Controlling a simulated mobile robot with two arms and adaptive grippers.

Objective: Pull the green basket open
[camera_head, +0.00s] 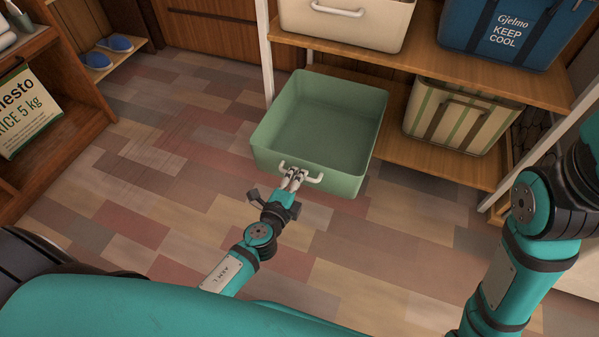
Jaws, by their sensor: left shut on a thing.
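The green basket (358,161) is empty and open at the top. It sticks out from the lower shelf over the floor, with its back end still by the shelf. Its white handle (316,179) is on the front wall, facing me. My left gripper (293,178) is shut on the handle, near the handle's left half. My right arm comes in at the right edge, but its gripper is out of the picture.
A wooden shelf unit (430,158) holds a cream basket (345,22) above and a striped bag (458,118) below right. A blue cooler bag (505,30) stands on the upper shelf. A rice bag (25,110) is at left. The tiled floor before the basket is clear.

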